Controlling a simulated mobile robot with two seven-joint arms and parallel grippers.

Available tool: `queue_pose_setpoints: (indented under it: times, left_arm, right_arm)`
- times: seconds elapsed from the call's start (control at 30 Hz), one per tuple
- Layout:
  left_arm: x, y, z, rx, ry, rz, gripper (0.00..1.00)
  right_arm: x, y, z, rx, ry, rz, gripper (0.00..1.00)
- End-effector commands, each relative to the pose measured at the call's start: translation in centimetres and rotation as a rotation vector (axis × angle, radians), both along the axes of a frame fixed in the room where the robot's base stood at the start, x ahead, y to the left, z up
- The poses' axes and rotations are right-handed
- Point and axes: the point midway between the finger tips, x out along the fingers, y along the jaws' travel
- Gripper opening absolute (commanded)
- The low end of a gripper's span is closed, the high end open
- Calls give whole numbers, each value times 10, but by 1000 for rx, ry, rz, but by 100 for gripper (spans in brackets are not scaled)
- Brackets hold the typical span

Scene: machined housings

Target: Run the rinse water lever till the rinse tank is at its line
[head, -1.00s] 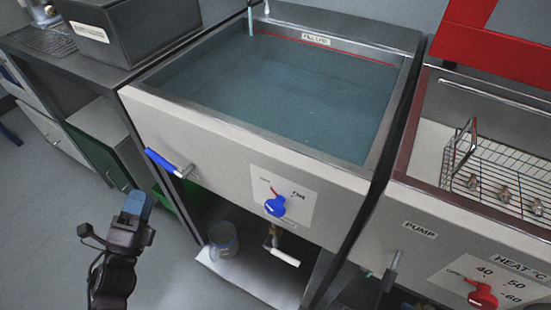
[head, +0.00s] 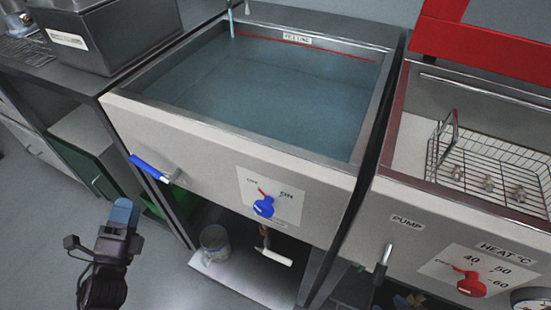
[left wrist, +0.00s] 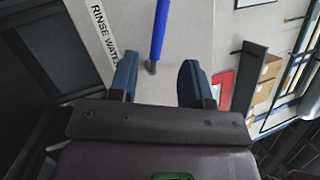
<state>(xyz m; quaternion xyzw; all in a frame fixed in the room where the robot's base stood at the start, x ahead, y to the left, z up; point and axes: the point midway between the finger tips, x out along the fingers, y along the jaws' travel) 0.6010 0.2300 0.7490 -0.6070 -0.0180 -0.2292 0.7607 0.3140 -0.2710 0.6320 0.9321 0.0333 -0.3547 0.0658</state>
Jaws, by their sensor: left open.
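The rinse water lever (head: 150,168) is a blue handle on a metal stub at the left of the rinse tank's pale front panel. It shows in the left wrist view (left wrist: 159,30) beside a "RINSE WATER" label (left wrist: 103,35). The rinse tank (head: 355,150) holds bluish water (head: 280,95). A red line (head: 310,47) with a small label runs along its back wall; the water surface looks close below it. A thin light-blue stream or pipe (head: 232,24) enters at the back left. My left gripper (head: 125,210) is open and empty, below and in front of the lever, apart from it.
A blue knob (head: 264,206) sits on the tank's front, with a white-handled valve (head: 276,257) and clear container (head: 214,243) below. A second tank with a wire basket (head: 490,170) and red knob (head: 471,284) stands right. A grey box (head: 95,40) stands left.

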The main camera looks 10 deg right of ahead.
Motion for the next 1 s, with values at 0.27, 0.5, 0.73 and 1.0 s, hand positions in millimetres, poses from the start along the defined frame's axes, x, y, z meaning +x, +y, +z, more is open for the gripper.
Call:
queue_pose_setpoints:
  times: [0.27,0.5,0.73,1.0]
  left_arm:
    - [0,0,0,0,0,0,44]
    - [0,0,0,0,0,0,44]
    - [0,0,0,0,0,0,44]
    - [1,-9,31,75,80,83,44]
  right_arm:
    - [1,0,1,0,-3,0,43]
    - [1,0,1,0,-3,0,43]
    - [0,0,0,0,0,0,43]
    - [17,0,36,5,-72,-5,43]
